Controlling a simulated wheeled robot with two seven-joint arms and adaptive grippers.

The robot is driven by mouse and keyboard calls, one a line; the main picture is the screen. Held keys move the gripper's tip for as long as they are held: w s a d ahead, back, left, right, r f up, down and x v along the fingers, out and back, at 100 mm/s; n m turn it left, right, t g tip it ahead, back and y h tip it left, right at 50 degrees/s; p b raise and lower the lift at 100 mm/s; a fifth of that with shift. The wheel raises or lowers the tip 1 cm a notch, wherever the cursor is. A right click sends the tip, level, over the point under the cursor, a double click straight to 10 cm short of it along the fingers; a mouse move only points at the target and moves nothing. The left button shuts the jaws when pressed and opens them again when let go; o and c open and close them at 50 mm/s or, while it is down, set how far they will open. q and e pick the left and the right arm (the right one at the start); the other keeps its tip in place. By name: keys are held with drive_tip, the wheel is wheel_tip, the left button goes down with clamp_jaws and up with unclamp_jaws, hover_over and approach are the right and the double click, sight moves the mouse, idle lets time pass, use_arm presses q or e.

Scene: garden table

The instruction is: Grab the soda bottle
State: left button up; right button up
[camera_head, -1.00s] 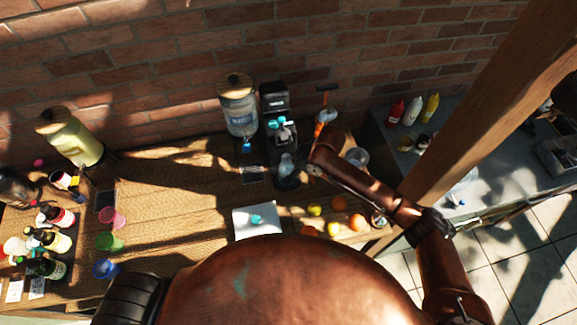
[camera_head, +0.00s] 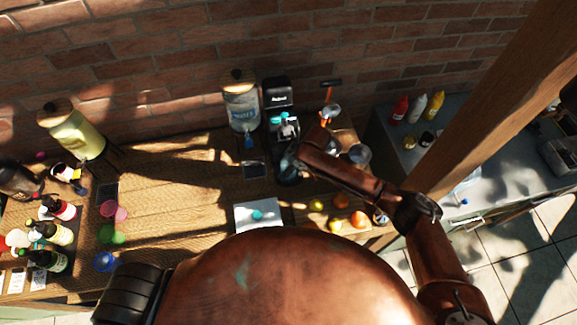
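A clear soda bottle (camera_head: 288,160) stands in a black soda machine (camera_head: 278,97) near the brick wall, at the middle of the table. My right arm comes in from the right, and its front end reaches close to the bottle's right side. The fingers of my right gripper are dark and blend into the machine and bottle, so I cannot tell whether they are open or touch the bottle. My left gripper is not in view.
A water dispenser (camera_head: 241,103) stands left of the machine, with a yellow drink dispenser (camera_head: 76,138) farther left. A white board (camera_head: 257,215) and several fruits (camera_head: 340,201) lie in front. Several syrup bottles (camera_head: 52,232) and coloured cups (camera_head: 112,235) stand left. A wooden post (camera_head: 490,95) rises right.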

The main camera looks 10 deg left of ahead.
drive_tip(key=shift+c, duration=0.4)
drive_tip(key=c, duration=1.6)
